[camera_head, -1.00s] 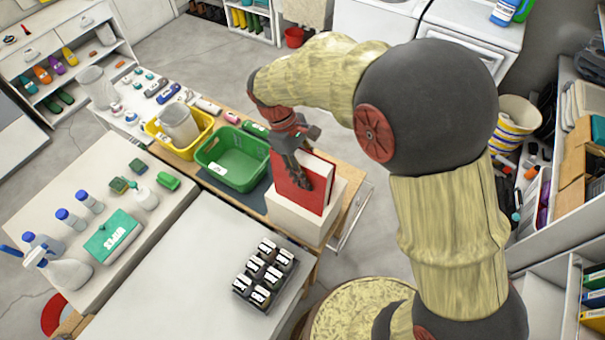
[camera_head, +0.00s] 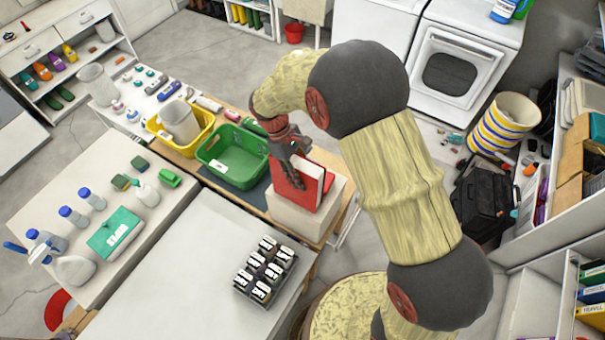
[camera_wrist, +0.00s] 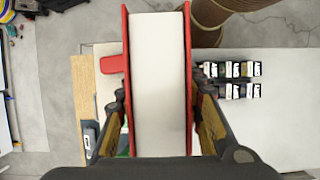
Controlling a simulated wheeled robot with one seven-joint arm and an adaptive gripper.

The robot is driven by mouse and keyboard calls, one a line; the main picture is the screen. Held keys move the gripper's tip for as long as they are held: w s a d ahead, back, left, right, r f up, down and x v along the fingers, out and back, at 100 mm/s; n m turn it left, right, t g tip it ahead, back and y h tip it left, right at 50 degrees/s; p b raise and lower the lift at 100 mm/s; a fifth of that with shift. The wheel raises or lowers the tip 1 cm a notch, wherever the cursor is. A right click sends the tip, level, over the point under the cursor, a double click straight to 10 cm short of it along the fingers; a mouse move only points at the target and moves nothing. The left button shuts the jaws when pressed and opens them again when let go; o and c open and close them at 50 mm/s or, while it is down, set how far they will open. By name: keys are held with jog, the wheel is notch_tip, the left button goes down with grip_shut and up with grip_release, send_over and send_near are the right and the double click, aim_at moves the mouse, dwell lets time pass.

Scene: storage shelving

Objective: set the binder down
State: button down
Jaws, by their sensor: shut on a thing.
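The red binder (camera_head: 299,184) stands upright at the white box (camera_head: 321,208) on the wooden table. My gripper (camera_head: 292,178) is shut on the binder from above, with one finger showing on its red cover in the head view. In the wrist view the binder (camera_wrist: 159,80) runs between the two fingers, red covers on both sides and white pages in the middle. I cannot tell whether its lower edge touches the box.
A green basket (camera_head: 209,157) and a yellow basket (camera_head: 207,117) stand left of the binder. That table's middle is clear.

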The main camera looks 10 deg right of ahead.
aim_at(295, 160)
jog(key=shift+f, duration=0.15)
jog(key=c, duration=1.3)
grip_release()
jog(key=shift+o, duration=0.6)
jog(key=b+v, duration=0.2)
jog(key=v, duration=0.9)
jog(key=shift+w+a+r, duration=0.1)
jog(key=shift+w+r, duration=0.05)
jog(key=shift+r, duration=0.6)
